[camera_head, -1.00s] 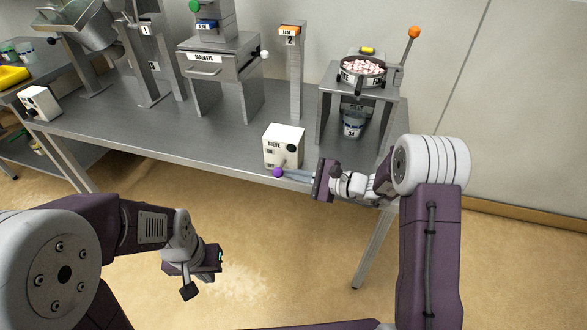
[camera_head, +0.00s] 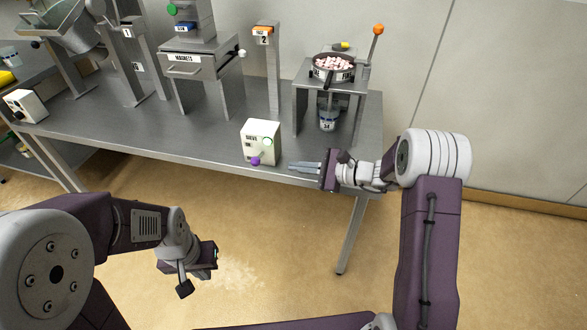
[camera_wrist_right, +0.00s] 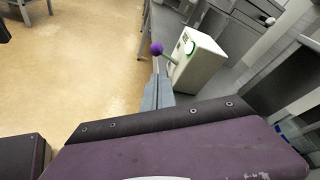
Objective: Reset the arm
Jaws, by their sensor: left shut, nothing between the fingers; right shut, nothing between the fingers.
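My right gripper (camera_head: 292,168) is at the front edge of the table, shut and empty, its fingers pointing left. Its fingers also show in the right wrist view (camera_wrist_right: 158,88). The white sieve switch box (camera_head: 265,138) stands just left of the fingertips, with a purple-knobbed lever (camera_head: 255,161) at its front and a green-lit ring. In the head view a gap shows between fingertips and knob; the knob also shows in the right wrist view (camera_wrist_right: 156,48). My left gripper (camera_head: 212,262) hangs low over the floor at left, shut and empty, apart from the table.
The steel table (camera_head: 200,138) carries a magnets drawer unit (camera_head: 200,68), a post labelled 2 (camera_head: 271,75), and a stand with a sieve pan (camera_head: 332,68) above a cup (camera_head: 327,118). Another white box (camera_head: 25,106) stands at far left.

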